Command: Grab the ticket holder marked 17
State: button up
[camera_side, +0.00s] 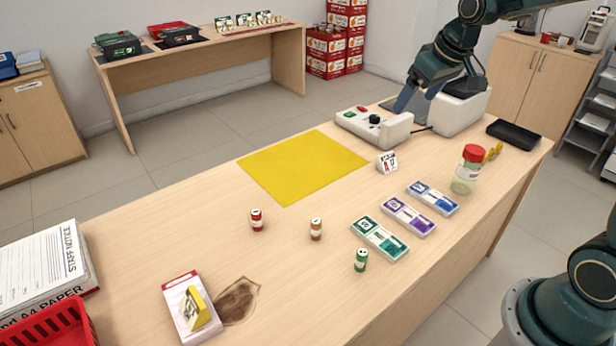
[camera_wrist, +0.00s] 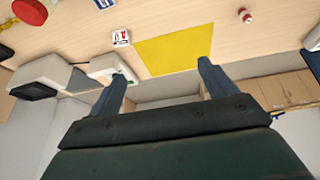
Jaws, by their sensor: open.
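The ticket holder (camera_side: 388,162) is a small white stand with red and dark print that looks like "A 17". It stands upright on the counter by the right corner of the yellow sheet (camera_side: 303,167). In the wrist view the ticket holder (camera_wrist: 121,38) is at upper left, beside the yellow sheet (camera_wrist: 172,48).
A white device (camera_side: 374,125) with buttons stands behind the holder. A red-capped jar (camera_side: 468,170) and several banknote bundles (camera_side: 409,216) lie to its right and front. Small rolls (camera_side: 316,229) stand mid-counter. A yellow wedge (camera_side: 197,306) sits on a box at front left.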

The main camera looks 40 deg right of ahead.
jog(key=w+d+f, duration=0.8)
jog(key=d+f, duration=0.1)
jog(key=m, duration=0.1)
send_near(388, 158)
jog(key=shift+x, duration=2.6)
jog(key=shift+x, duration=2.6)
jog(key=shift+s, duration=0.2)
jog(key=c, duration=1.1)
jog(key=shift+r, duration=0.1)
notch_tip(388, 158, up, 20)
jog(key=shift+f, duration=0.1)
